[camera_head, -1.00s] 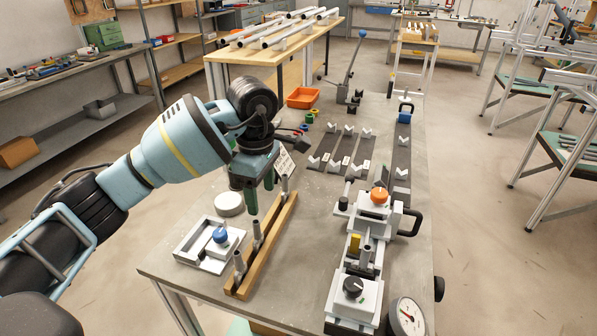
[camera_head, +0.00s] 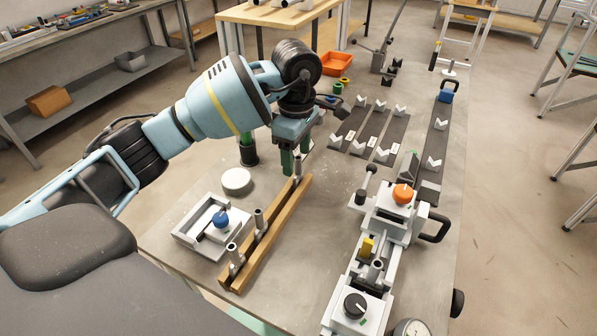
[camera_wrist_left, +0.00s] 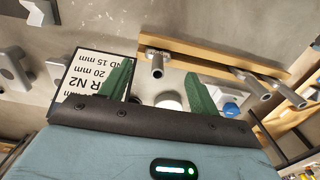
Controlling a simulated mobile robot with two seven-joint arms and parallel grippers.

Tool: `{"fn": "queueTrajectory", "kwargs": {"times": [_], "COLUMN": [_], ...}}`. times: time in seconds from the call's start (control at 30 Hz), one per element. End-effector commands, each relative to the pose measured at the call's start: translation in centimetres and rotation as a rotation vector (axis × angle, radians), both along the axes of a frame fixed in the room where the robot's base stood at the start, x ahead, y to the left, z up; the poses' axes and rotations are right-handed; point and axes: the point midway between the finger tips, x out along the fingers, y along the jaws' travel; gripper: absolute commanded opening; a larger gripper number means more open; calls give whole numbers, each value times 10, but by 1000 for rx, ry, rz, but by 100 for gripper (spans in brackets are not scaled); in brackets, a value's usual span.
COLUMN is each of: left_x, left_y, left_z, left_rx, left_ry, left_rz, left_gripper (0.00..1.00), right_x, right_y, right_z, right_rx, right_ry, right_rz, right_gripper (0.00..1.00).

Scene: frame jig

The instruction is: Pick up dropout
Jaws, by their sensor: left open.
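Several short grey metal tube pieces stand in a wooden rack (camera_head: 268,242) on the bench; I take these for the dropouts. The near dropout (camera_head: 235,256) and middle dropout (camera_head: 260,221) are clear of my arm. The far dropout (camera_head: 297,182) stands just under my left gripper (camera_head: 295,160), its upper part partly hidden by the fingers. In the left wrist view, my left gripper (camera_wrist_left: 160,88) is open with green fingers. The far dropout (camera_wrist_left: 157,66) shows between and beyond the fingertips, apart from them. My right gripper is not in view.
A grey fixture with a blue knob (camera_head: 220,219) and a white round disc (camera_head: 236,181) lie left of the rack. An orange bin (camera_head: 337,64) is at the back. A printed card (camera_wrist_left: 92,83) is beside the gripper.

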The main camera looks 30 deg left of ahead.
Motion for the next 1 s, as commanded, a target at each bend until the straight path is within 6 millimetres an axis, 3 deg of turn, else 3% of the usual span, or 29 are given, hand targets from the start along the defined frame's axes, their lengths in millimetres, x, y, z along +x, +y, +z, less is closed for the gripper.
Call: {"fn": "queueTrajectory", "kwargs": {"times": [0.17, 0.53, 0.83, 1.0], "left_x": [0, 3, 3, 3], "left_y": [0, -2, -2, -2], "left_z": [-4, -49, -52, -52], "left_rx": [-1, 0, 0, 0], "left_ry": [0, 0, -2, -2], "left_rz": [-1, -1, -2, -1], "left_gripper": [62, 62, 62, 40], "right_x": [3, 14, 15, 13], "right_y": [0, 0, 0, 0], "right_z": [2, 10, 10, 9], "right_rx": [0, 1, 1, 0], "right_ry": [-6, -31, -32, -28], "right_rz": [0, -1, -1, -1], "right_gripper": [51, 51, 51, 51]}}
